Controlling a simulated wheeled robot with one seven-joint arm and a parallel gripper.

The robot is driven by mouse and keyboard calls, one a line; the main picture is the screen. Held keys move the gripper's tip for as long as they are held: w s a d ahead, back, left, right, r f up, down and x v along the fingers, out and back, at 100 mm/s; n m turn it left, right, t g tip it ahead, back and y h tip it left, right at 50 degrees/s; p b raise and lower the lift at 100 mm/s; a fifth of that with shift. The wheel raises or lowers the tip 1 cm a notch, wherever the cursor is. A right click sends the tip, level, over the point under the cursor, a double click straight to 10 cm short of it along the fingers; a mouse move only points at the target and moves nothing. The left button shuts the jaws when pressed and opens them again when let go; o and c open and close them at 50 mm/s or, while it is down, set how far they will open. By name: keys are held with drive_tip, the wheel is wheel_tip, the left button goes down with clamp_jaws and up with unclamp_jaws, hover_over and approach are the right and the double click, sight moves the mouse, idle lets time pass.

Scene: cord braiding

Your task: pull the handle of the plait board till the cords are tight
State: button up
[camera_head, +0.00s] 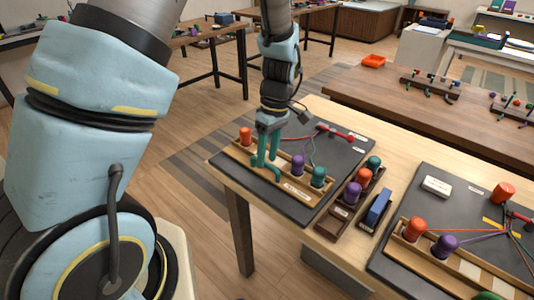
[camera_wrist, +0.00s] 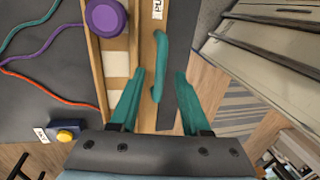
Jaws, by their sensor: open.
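The plait board (camera_head: 345,150) is a dark board on the near table's left part. An orange spool (camera_head: 246,135), a purple spool (camera_head: 298,163) and a teal spool (camera_head: 318,175) stand along its wooden rail. Its cords (camera_head: 310,147) curve loosely; they also wander across the board in the wrist view (camera_wrist: 50,85). The teal handle (camera_wrist: 160,50) sits on the board's edge beside a partly visible label. My gripper (camera_head: 263,158) is open over this edge. In the wrist view its teal fingers (camera_wrist: 160,78) stand either side of the handle's lower end, with gaps; contact depth is unclear.
A tray of spools and a blue block (camera_head: 378,207) stands right of the board. A second cord board (camera_head: 450,195) lies farther right. A blue-and-yellow button (camera_wrist: 67,132) is at lower left in the wrist view. Open floor lies beyond the board's edge.

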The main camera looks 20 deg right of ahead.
drive_tip(key=shift+f, duration=0.25)
clamp_jaws()
idle(1.4)
